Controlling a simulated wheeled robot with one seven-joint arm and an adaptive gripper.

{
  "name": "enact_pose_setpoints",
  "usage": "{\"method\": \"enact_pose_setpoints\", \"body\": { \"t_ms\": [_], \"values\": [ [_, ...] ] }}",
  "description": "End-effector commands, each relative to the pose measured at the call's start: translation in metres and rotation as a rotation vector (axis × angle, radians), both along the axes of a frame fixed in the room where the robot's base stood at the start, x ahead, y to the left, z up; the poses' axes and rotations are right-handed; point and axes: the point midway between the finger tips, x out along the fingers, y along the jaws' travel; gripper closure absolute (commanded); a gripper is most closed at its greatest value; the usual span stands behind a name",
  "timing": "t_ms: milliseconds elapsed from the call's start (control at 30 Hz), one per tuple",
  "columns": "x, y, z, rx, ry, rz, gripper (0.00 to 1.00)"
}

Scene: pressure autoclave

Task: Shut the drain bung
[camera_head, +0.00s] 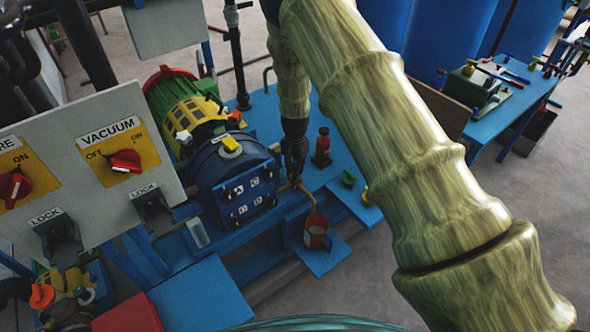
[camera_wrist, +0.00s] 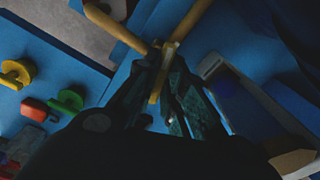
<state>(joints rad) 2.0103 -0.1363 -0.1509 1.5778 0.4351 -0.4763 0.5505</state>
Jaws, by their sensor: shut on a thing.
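My gripper (camera_head: 295,172) reaches down beside the blue motor-like drum, at a thin yellow pipe (camera_head: 306,196) that bends down toward a red cup. In the wrist view my gripper (camera_wrist: 166,58) is shut on a pale yellow piece (camera_wrist: 164,66), which I take to be the drain bung's handle. Yellow rods (camera_wrist: 112,26) run from it to the upper left and upper right. The fingers hide part of the piece. I cannot tell whether the bung is seated.
A red cup (camera_head: 317,236) stands on a low blue ledge below the pipe. The blue drum (camera_head: 232,165) is close on the left. A VACUUM switch panel (camera_head: 140,185) stands nearer the camera.

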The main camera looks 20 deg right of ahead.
Motion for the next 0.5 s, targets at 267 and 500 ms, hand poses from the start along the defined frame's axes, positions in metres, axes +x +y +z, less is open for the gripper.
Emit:
{"method": "enact_pose_setpoints", "body": {
  "t_ms": [267, 500],
  "values": [
    [0.0012, 0.0003, 0.0008, 0.0, -0.003, -0.203, 1.0],
    [0.0012, 0.0002, 0.0008, -0.001, -0.003, -0.309, 1.0]
  ]
}}
